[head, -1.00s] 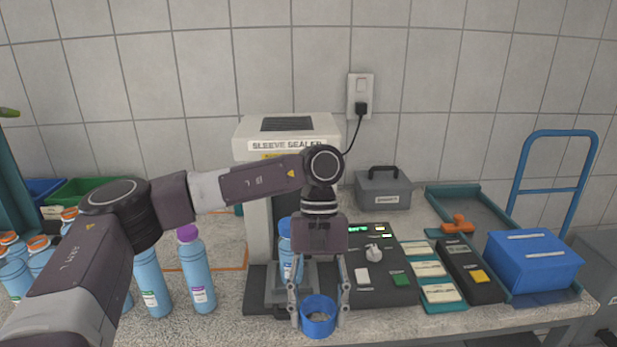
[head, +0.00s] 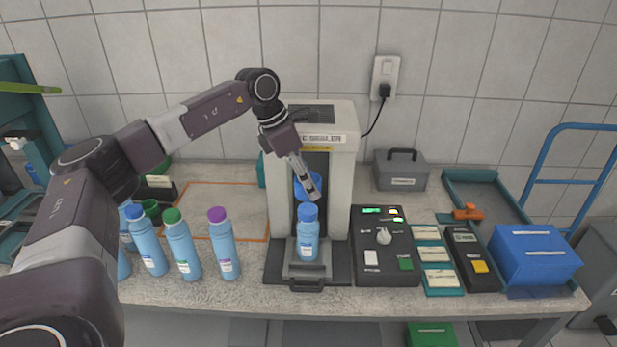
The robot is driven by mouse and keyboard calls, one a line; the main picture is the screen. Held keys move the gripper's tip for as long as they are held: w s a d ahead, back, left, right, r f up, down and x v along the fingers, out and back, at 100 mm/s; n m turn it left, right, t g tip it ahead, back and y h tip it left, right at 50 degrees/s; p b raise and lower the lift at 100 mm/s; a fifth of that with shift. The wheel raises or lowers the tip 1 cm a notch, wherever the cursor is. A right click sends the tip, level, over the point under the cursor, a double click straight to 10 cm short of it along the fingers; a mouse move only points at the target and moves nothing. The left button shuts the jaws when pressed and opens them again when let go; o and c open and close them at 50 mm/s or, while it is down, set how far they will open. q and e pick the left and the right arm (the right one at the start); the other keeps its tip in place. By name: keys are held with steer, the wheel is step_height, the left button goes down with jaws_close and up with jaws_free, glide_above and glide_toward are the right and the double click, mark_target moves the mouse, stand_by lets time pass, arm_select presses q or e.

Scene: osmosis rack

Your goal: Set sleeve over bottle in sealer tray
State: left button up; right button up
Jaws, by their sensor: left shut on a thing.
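A light blue bottle (head: 308,245) with a darker blue cap stands upright in the tray (head: 307,271) of the sleeve sealer (head: 343,180). My left gripper (head: 311,190) is shut on a blue ring-shaped sleeve (head: 300,190). The gripper and sleeve show just above the bottle's cap in the picture, in front of the sealer's dark opening. The fingers cover part of the sleeve. I cannot tell whether the sleeve is straight above the cap or behind it. My right gripper is not in view.
Several blue bottles with coloured caps, such as a purple-capped one (head: 222,245), stand left of the sealer. A control box (head: 384,262) is close on its right, with card trays and a blue box (head: 536,254) beyond. An orange-outlined bench area (head: 225,205) is bare.

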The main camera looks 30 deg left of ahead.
arm_select(q)
steer(key=shift+f+b, duration=1)
steer(key=shift+f, duration=0.4)
steer(key=shift+f+b, duration=0.65)
steer(key=shift+f, duration=0.2)
steer(key=shift+f, duration=0.1)
steer(key=o, duration=0.7)
steer(key=shift+o, duration=0.2)
steer(key=v, duration=1.2)
